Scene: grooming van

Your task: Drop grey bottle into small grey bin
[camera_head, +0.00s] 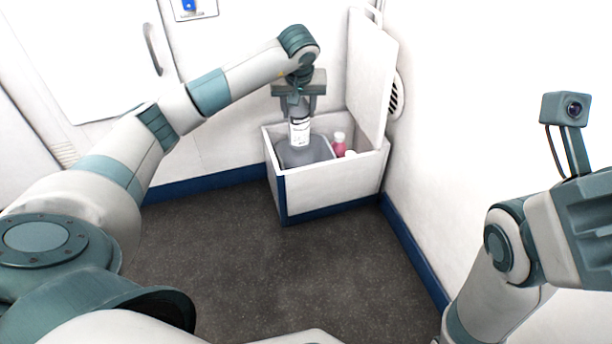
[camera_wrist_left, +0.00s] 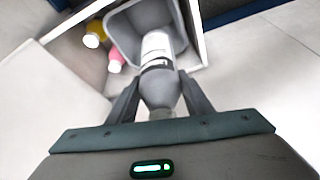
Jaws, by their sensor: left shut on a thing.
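The grey bottle (camera_head: 299,130) with a white label hangs upright below my left gripper (camera_head: 299,100). My left gripper is shut on it, and the bottle also shows between the fingers in the left wrist view (camera_wrist_left: 157,75). The small grey bin (camera_head: 318,148) stands inside a white box in the corner. The bottle's lower end is over or inside the bin's opening; I cannot tell how deep. In the left wrist view the bin (camera_wrist_left: 122,36) lies behind the bottle. My right gripper (camera_head: 590,225) is partly in view at the right edge, its fingertips not clearly visible.
The white box (camera_head: 337,191) has a raised lid (camera_head: 370,80) leaning up beside my left wrist. A pink bottle (camera_head: 339,143) stands beside the bin, and a yellow bottle (camera_wrist_left: 94,32) shows in the left wrist view. The dark floor (camera_head: 250,265) before the box is clear.

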